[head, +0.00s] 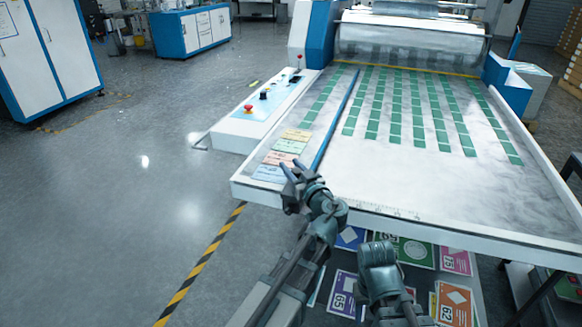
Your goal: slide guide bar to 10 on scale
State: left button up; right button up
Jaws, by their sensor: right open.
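The scale (375,209) is a row of small ticks and numbers along the front edge, too small to read. My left gripper (293,170) is at the front edge by the bar's near end; whether it grips anything is unclear. My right gripper (377,250) is lower, in front of the table, open and apart from the bar.
Coloured cards (284,153) lie on the table left of the bar. Green labels (419,120) lie in rows right of it, running towards the roller (410,45). A control panel (266,100) with buttons is at left. Printed sheets (455,302) lie below the front edge.

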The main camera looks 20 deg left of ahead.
pick_arm(q)
grip_shut()
dwell(1.0)
